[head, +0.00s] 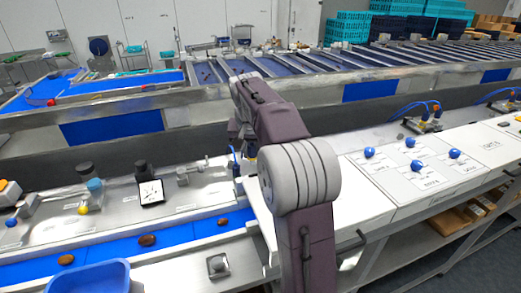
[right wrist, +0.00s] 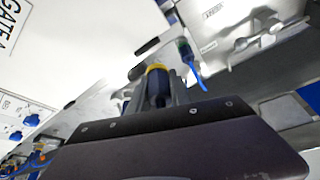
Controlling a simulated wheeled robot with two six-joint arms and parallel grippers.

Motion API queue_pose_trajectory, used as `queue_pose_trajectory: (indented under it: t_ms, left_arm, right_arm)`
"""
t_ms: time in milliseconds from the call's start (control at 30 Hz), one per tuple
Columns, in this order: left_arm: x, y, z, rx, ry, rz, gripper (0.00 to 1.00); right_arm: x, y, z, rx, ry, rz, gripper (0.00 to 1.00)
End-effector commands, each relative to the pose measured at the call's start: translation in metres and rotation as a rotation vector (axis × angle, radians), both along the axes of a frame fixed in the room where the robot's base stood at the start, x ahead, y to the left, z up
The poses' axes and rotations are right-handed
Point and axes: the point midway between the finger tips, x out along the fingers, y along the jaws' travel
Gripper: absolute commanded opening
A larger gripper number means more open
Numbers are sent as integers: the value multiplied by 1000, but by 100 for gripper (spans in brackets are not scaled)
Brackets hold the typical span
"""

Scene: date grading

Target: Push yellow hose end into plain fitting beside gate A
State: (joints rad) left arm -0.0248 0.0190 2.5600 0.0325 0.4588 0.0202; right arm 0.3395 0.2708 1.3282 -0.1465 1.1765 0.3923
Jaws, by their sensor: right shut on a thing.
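My right gripper (right wrist: 158,90) is shut on the yellow hose end (right wrist: 156,68), whose yellow ring and dark body show between the fingers in the right wrist view. In the head view my right arm's wrist covers most of that gripper and the hose end. The GATE A lettering (right wrist: 10,28) is on a white panel at the upper left of the wrist view. A blue hose (right wrist: 196,72) hangs from a small dark green-blue connector (right wrist: 183,47) just right of the held end. I cannot make out the plain fitting with certainty. My left gripper is not in view.
A white panel (head: 395,205) with several blue knobs lies right of my arm. A blue conveyor (head: 190,235) carrying brown dates runs at left, with a blue bin (head: 88,277) in front.

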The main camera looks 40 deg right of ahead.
Motion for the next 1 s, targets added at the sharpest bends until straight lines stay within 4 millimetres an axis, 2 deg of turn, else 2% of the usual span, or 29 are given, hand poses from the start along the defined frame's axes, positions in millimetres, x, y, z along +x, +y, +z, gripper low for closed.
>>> queue_pose_trajectory:
  t_ms: [400, 733, 1000]
  left_arm:
    - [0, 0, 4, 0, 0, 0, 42]
    - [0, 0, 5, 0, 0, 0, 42]
    - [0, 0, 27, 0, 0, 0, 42]
  right_arm:
    - [10, 32, 0, -1, 0, 2, 0]
    - [11, 33, 0, -1, 1, 1, 0]
    - [31, 26, 2, 0, 3, -1, 0]
